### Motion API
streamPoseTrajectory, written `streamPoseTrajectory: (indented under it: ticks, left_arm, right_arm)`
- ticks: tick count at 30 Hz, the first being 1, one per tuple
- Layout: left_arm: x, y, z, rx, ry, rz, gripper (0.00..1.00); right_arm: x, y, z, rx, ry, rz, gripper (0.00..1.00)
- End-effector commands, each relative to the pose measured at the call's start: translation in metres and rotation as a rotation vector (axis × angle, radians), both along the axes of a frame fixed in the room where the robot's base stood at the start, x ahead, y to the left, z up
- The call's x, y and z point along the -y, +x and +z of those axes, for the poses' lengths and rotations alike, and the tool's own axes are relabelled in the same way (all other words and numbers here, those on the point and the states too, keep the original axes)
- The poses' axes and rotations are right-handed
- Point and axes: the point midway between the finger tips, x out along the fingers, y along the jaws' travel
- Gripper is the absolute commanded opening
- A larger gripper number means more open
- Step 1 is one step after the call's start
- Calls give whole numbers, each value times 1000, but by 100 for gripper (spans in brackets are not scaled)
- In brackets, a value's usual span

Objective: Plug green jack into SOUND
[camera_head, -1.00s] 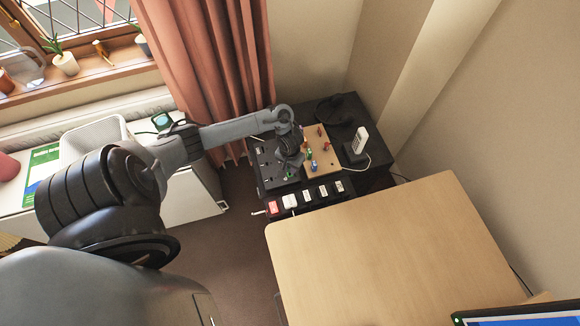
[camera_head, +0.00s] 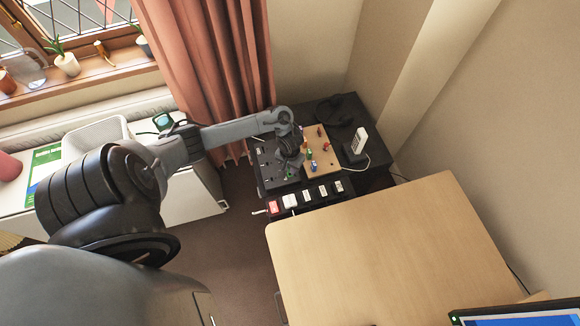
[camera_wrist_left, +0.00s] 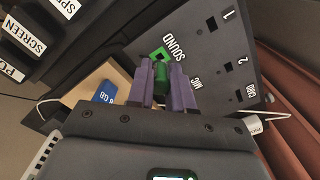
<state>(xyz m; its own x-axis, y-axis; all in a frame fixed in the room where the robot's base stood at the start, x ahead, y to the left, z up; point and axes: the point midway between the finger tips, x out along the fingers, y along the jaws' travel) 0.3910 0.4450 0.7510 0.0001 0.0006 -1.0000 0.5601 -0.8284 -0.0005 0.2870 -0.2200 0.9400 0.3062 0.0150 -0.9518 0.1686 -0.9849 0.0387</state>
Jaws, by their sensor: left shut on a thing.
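My left gripper (camera_wrist_left: 164,88) is shut on the green jack (camera_wrist_left: 160,74), which shows between its two purple fingertips in the left wrist view. Just beyond the jack tip is the SOUND socket (camera_wrist_left: 159,54), a green-edged square opening on the dark panel (camera_wrist_left: 205,48). The jack's near end is hidden by the gripper; I cannot tell whether its tip touches the socket. In the head view my left gripper (camera_head: 289,163) is low over the panel (camera_head: 268,165), partly hiding it. My right gripper does not show.
Sockets marked MIC, 1, 2 and CARD share the panel. A wooden board (camera_head: 314,169) with several coloured plugs stands beside it, and a white device (camera_head: 359,141) on the black desk. A row of labelled switches (camera_head: 308,196) runs along the front.

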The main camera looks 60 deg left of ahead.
Motion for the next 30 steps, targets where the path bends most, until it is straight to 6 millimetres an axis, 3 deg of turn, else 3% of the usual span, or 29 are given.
streamPoseTrajectory:
  ticks: [30]
  left_arm:
    - [0, 0, -7, 0, 0, 0, 0]
  right_arm:
    - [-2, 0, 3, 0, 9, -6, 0]
